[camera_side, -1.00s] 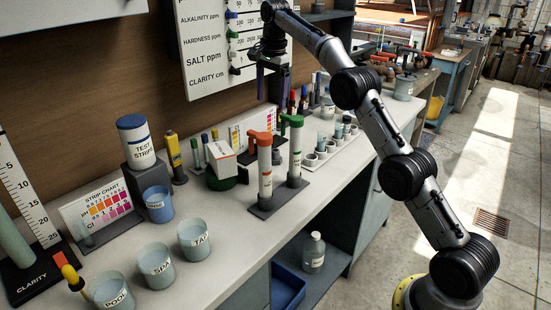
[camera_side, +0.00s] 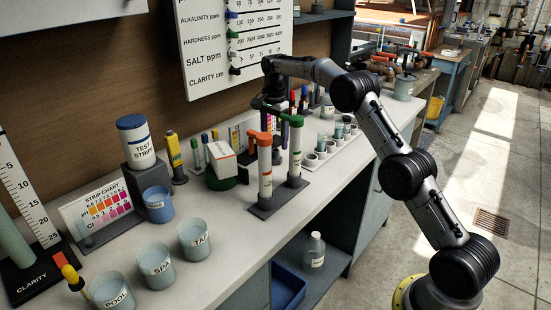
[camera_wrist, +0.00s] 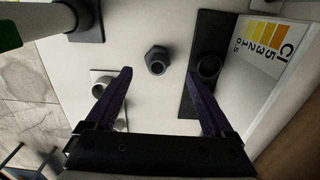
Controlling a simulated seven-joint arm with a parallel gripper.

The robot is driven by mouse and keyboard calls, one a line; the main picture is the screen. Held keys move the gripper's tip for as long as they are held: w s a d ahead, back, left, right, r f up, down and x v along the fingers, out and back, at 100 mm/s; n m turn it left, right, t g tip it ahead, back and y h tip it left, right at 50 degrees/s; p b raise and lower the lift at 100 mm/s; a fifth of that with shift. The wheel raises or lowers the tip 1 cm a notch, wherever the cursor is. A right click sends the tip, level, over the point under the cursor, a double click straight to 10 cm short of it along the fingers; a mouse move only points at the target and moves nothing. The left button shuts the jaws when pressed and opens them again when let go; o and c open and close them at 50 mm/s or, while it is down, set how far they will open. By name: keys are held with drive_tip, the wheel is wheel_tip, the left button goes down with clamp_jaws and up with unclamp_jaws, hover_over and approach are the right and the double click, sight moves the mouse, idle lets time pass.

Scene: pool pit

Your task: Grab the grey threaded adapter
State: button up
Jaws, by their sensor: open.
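The grey threaded adapter (camera_wrist: 156,60) stands on the white bench top in the wrist view, with a hex collar and a round opening facing up. It lies between and a little beyond the two fingertips of my gripper (camera_wrist: 158,72), which is open and empty. The fingers do not touch the adapter. In the side view my gripper (camera_side: 272,115) is low over the bench behind the orange-topped and green-topped tubes, which partly hide it. I cannot make out the adapter in the side view.
A dark rack with a round socket (camera_wrist: 208,66) stands close to the right finger, beside a yellow colour chart (camera_wrist: 275,40). A white holder (camera_wrist: 102,90) is near the left finger. The green-topped tube (camera_side: 295,150) and orange-topped tube (camera_side: 264,170) stand in front of my gripper.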

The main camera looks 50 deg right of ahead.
sight(276, 150)
drive_tip(key=shift+s+d+f, duration=0.1)
drive_tip(key=shift+f, duration=1.35)
drive_tip(key=shift+s+f, duration=0.1)
drive_tip(key=shift+f, duration=1.3)
drive_tip(key=shift+r, duration=0.1)
clamp_jaws()
